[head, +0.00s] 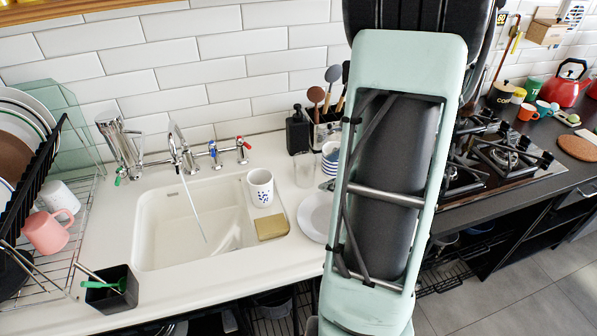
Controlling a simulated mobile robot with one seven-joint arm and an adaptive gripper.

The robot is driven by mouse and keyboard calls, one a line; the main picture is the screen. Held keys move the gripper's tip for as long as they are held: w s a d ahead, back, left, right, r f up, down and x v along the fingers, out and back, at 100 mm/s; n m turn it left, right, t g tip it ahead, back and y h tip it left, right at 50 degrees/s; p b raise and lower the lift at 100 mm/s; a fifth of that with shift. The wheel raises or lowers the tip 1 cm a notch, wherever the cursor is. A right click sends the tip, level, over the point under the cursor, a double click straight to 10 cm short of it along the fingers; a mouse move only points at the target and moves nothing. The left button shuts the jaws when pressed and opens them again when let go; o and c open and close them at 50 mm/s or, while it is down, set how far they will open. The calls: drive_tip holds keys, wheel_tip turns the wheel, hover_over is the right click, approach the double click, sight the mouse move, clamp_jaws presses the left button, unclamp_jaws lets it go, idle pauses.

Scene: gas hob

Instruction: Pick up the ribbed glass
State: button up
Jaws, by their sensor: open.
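A clear glass (304,170) stands upright on the white counter to the right of the sink. It stands between the black soap bottle and a blue-and-white striped cup (331,158). Its surface is too small to make out ribs for certain. My gripper does not show in the head view; a large mint-green and black part of my arm fills the right-centre of the picture. This arm part hides the counter and hob just right of the striped cup.
A white plate (316,217) lies in front of the glass. A white spotted mug (260,188) and a sponge (271,227) sit at the sink's right edge. Behind are a black soap bottle (297,132) and utensils. The gas hob (500,155) is on the right.

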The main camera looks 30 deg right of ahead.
drive_tip(key=a+f+m+t, duration=0.1)
drive_tip(key=f+m, duration=0.1)
drive_tip(key=m+t+b, duration=0.2)
drive_tip(key=m+t, duration=0.3)
drive_tip(key=m, duration=0.1)
approach(298, 159)
drive_tip(key=w, duration=0.2)
drive_tip(key=x, duration=0.2)
drive_tip(key=f+x, duration=0.1)
drive_tip(key=x, duration=0.2)
drive_tip(key=shift+a+f, duration=0.1)
drive_tip(key=shift+c, duration=0.2)
drive_tip(key=c, duration=1)
